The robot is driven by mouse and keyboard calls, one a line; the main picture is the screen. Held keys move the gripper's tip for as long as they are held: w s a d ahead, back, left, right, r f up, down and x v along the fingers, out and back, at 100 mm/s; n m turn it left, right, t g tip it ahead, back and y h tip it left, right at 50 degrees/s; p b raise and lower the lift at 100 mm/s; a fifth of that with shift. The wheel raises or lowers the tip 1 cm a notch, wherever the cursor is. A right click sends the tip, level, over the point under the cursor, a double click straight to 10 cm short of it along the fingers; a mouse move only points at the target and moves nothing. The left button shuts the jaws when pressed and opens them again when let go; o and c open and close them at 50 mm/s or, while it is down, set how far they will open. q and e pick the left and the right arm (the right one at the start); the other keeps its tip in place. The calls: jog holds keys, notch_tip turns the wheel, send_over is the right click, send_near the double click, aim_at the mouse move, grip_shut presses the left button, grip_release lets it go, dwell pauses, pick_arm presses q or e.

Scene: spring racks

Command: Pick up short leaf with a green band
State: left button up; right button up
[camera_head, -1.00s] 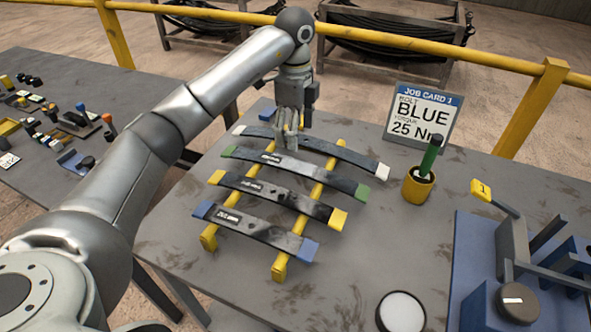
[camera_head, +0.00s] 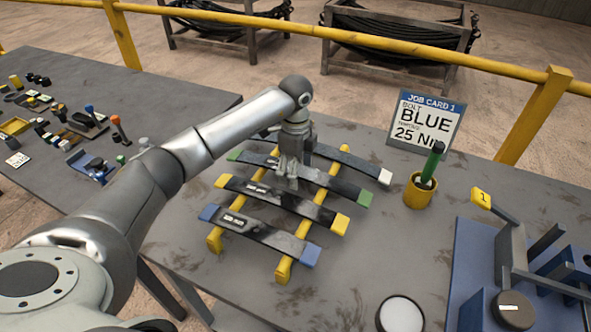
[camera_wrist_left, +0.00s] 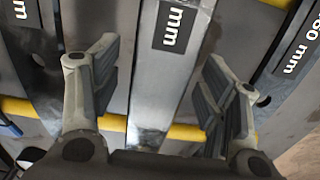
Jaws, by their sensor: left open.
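The dark leaf with green ends (camera_head: 338,186) lies across two yellow rails, second from the back among the leaves. My left gripper (camera_head: 287,182) points down at the middle of this leaf and hides part of it. In the left wrist view the gripper (camera_wrist_left: 160,100) is open, with one finger on each side of a grey leaf (camera_wrist_left: 160,85) marked "mm". The fingers look apart from it. That view shows no colour band on the leaf. I cannot tell how far down beside the leaf the fingertips reach.
A white-ended leaf (camera_head: 350,160) lies behind; yellow-ended (camera_head: 285,202) and blue-ended (camera_head: 262,232) leaves lie in front. A yellow cup (camera_head: 419,192) with a green-handled tool and a job card (camera_head: 424,120) stand to the right. A blue fixture (camera_head: 470,270) is at far right.

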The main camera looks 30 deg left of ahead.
pick_arm(q)
jog(key=shift+c, duration=0.4)
jog(key=c, duration=1)
jog(key=shift+w+r, duration=0.1)
jog(key=shift+w, duration=0.05)
jog(key=shift+c, duration=0.7)
jog(key=shift+r, duration=0.15)
